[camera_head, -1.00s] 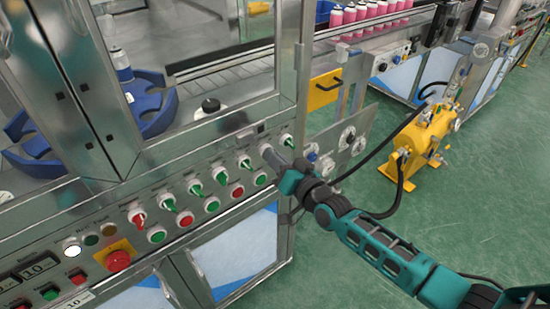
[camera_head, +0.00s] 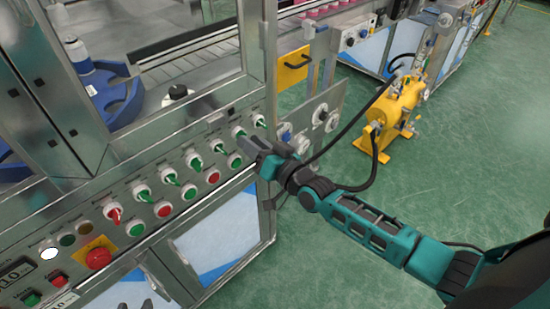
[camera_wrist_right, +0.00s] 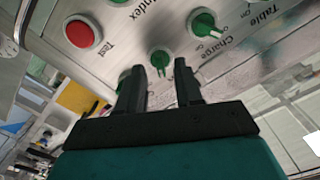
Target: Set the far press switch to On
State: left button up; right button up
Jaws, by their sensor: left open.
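A row of green-handled rotary switches on white bases runs along the front panel of the steel machine in the head view; one (camera_head: 217,145) is left of my right gripper. My right gripper (camera_head: 246,143) is near the row's far end, close to two switches, one (camera_head: 238,132) at its tip and the last one (camera_head: 258,120). In the right wrist view its fingers (camera_wrist_right: 160,82) are apart, with a green switch (camera_wrist_right: 160,60) beyond the gap, not gripped. Another green switch (camera_wrist_right: 204,24) is beside the label "Charge". I cannot read a press label. My left gripper is out of view.
Red and green push buttons sit below the switches, including a red one (camera_wrist_right: 82,34) labelled "Test". A red emergency stop (camera_head: 98,257) is at the near end. A yellow pump unit (camera_head: 396,110) with a black hose stands right of the machine.

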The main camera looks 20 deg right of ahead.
jog(key=v, duration=1.1)
jog(key=s+a+f+n+g+h, duration=0.2)
jog(key=s+f+n+g+h, duration=0.2)
jog(key=s+f, duration=0.7)
jog(key=shift+s+a+f+n+g, duration=0.2)
jog(key=shift+s+a+n+g, duration=0.25)
jog(key=shift+g, duration=0.65)
dwell(0.5)
